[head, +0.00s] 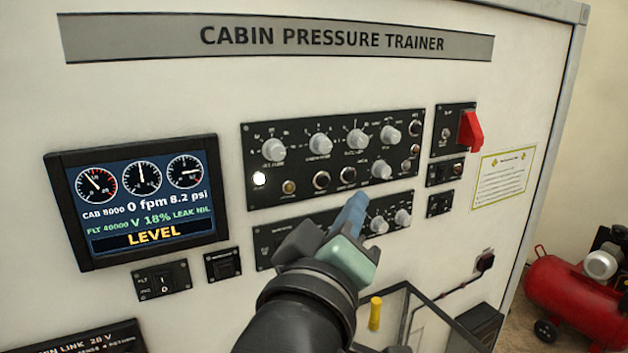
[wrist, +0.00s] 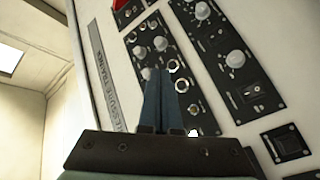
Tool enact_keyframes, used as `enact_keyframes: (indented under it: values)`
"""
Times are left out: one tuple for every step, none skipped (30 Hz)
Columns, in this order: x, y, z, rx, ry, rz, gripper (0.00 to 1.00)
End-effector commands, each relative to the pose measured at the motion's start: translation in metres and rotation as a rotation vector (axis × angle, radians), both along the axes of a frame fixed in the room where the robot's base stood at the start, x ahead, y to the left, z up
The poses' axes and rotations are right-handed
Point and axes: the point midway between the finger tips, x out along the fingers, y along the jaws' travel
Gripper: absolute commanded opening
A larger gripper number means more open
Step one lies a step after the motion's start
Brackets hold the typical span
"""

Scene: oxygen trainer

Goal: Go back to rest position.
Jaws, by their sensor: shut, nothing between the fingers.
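My gripper (head: 352,212) is in front of the cabin pressure trainer panel (head: 330,85), with its blue fingers pointing at the lower part of the upper knob panel (head: 400,165). In the wrist view the two fingers (wrist: 160,75) lie together, shut with nothing between them. The fingers overlap the knob panel (wrist: 130,22) in that view. I cannot tell whether the tips touch the panel. The gripper and arm hide part of the lower knob panel (head: 290,232).
A screen (head: 140,200) reading LEVEL is on the left. A raised red switch guard (head: 470,130) is at upper right. A yellow-topped post (head: 375,312) stands by a clear-walled box (head: 408,305) below. A red compressor (head: 575,300) stands on the floor at right.

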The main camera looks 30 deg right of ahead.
Motion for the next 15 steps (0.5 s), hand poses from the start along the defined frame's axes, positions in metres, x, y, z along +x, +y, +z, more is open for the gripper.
enact_keyframes:
  values:
    - [0.000, 0.000, 0.000, 0.000, 0.000, 0.000, 0.00]
    - [0.000, 0.000, 0.000, 0.000, 0.000, 0.000, 0.00]
    - [0.000, 0.000, 0.000, 0.000, 0.000, 0.000, 0.00]
    - [0.000, 0.000, 0.000, 0.000, 0.000, 0.000, 0.00]
    - [0.000, 0.000, 0.000, 0.000, 0.000, 0.000, 0.00]
    - [0.000, 0.000, 0.000, 0.000, 0.000, 0.000, 0.00]
    - [0.000, 0.000, 0.000, 0.000, 0.000, 0.000, 0.00]
    - [0.000, 0.000, 0.000, 0.000, -0.002, 0.002, 0.00]
    - [0.004, 0.009, -0.001, 0.005, -0.049, 0.040, 0.00]
    - [0.007, 0.018, 0.000, 0.013, -0.094, 0.078, 0.00]
    - [0.010, 0.028, 0.002, 0.023, -0.152, 0.126, 0.00]
    - [0.014, 0.045, 0.006, 0.043, -0.239, 0.203, 0.00]
    - [0.016, 0.060, 0.011, 0.061, -0.312, 0.269, 0.00]
    - [0.017, 0.076, 0.015, 0.083, -0.389, 0.342, 0.00]
    - [0.015, 0.098, 0.023, 0.118, -0.490, 0.443, 0.00]
